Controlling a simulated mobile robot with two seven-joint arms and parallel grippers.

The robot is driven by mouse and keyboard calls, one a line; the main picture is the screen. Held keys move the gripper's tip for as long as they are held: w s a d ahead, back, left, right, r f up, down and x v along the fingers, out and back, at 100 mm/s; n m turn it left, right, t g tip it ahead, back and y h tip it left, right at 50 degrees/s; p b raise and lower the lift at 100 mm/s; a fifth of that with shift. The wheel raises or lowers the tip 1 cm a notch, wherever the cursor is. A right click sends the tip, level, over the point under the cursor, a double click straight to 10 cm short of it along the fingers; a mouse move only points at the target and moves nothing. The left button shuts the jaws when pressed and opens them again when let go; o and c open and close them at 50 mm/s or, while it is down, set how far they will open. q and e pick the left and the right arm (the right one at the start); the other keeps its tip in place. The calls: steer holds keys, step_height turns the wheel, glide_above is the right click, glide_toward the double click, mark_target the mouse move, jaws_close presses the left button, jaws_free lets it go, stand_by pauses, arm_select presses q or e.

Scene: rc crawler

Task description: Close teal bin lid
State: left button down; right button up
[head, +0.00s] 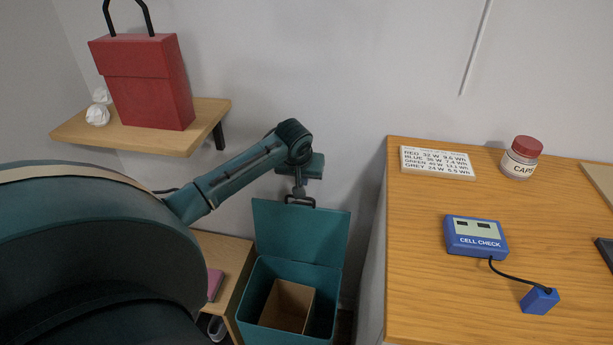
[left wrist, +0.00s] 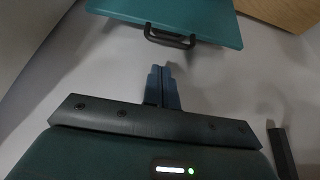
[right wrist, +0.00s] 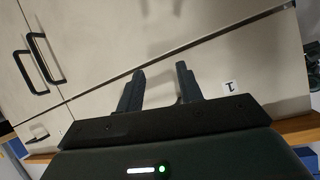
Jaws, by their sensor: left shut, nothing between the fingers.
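The teal bin (head: 248,322) stands on the floor left of the desk, with a cardboard box (head: 287,304) inside. Its teal lid (head: 300,234) is open, standing up at the bin's back edge. A black handle (head: 300,203) sits at the lid's top edge. My left gripper (head: 299,190) is shut and empty, just above that handle. In the left wrist view my left fingertips (left wrist: 160,69) point toward the lid (left wrist: 200,17) and its handle (left wrist: 170,40), with a visible gap. My right gripper (right wrist: 158,72) is open and empty, facing pale cabinet fronts, and is outside the head view.
A wooden desk (head: 430,260) at right carries a blue cell checker (head: 476,236), a caps jar (head: 520,160) and a label plate (head: 437,162). A wall shelf (head: 165,135) with a red bag (head: 150,85) is at left. A low wooden unit (head: 225,245) stands beside the bin.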

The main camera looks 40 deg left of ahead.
arm_select(q)
steer(key=b+x, duration=0.1)
steer(key=x, duration=0.6)
steer(key=shift+w+f, duration=0.1)
